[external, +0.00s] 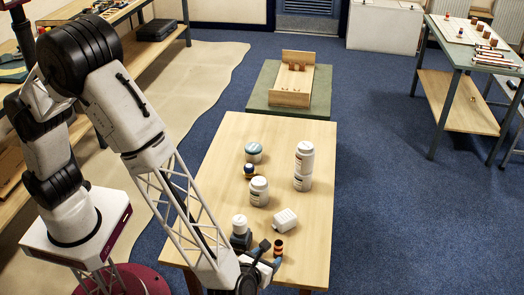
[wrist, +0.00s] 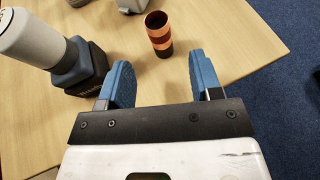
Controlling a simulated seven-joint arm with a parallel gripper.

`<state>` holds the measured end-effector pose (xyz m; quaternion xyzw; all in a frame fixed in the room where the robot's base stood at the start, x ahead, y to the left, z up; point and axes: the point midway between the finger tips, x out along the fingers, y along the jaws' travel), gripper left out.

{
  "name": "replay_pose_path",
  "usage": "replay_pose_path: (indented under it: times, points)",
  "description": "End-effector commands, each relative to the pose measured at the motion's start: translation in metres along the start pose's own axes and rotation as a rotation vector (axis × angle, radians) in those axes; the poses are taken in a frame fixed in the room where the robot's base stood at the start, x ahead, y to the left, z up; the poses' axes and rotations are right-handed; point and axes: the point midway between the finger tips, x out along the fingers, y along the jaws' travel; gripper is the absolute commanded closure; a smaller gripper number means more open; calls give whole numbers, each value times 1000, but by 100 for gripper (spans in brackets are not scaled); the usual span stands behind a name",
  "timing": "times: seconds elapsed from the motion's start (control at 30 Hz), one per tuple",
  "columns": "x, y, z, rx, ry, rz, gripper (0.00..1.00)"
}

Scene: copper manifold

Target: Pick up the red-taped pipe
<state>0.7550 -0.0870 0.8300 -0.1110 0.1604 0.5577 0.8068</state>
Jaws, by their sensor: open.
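The red-taped pipe (wrist: 159,36) is a short copper-coloured tube with a red band and dark lower end. It stands upright on the wooden table, just beyond my fingertips in the wrist view. In the external view the pipe (external: 278,249) is near the table's front right part, beside my gripper (external: 262,258). My gripper (wrist: 158,72) is open, its two blue fingers apart with nothing between them.
A dark blue block with a white-grey bottle (wrist: 50,50) on top stands close left of my left finger. A tipped white bottle (external: 285,220) lies behind the pipe. Several white jars (external: 303,165) stand farther back. The table's right edge is near the pipe.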

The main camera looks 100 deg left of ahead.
Motion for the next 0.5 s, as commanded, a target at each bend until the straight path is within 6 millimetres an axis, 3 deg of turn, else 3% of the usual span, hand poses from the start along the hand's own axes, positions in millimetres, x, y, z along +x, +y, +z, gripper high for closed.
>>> replay_pose_path:
  times: [0.5]
  points:
    - [26,0,0,1,0,1,41]
